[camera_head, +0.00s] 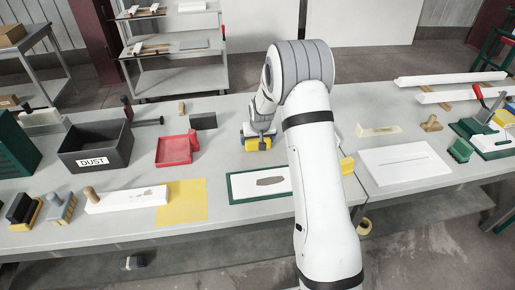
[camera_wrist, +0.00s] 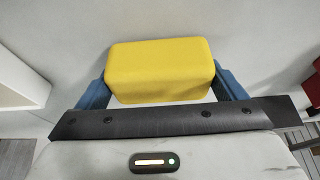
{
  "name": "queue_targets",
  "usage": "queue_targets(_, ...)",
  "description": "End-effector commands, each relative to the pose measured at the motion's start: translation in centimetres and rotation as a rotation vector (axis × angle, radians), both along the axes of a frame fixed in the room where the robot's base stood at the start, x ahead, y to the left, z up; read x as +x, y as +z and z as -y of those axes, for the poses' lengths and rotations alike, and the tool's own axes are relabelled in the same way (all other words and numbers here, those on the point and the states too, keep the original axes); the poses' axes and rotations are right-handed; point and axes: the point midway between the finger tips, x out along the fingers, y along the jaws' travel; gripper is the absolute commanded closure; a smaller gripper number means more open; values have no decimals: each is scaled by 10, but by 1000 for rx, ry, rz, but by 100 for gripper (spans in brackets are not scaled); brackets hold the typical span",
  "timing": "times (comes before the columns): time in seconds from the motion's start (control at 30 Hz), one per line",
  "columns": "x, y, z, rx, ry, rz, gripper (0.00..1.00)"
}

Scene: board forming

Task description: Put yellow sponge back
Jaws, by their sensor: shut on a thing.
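A yellow sponge (camera_wrist: 160,70) sits between the two blue fingers of my gripper (camera_wrist: 160,88) in the wrist view. The fingers press on its two short ends. In the head view the yellow sponge (camera_head: 258,144) shows under my gripper (camera_head: 258,133), at or just above the grey table (camera_head: 225,160). I cannot tell whether it touches the table. My arm hides part of the table to the right of it.
A red tray (camera_head: 172,151) and a black DUST bin (camera_head: 95,148) stand to the left. A green-edged board (camera_head: 240,186) with a dark patch lies in front. A yellow sheet (camera_head: 182,200) lies front left. A white board (camera_head: 405,163) lies right. Bare table surrounds the sponge.

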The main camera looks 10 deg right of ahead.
Motion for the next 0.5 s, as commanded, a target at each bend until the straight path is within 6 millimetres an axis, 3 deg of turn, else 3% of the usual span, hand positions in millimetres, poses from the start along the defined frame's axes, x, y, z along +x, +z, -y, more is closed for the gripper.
queue_targets(0.5,0,-3,0,0,0,1,32)
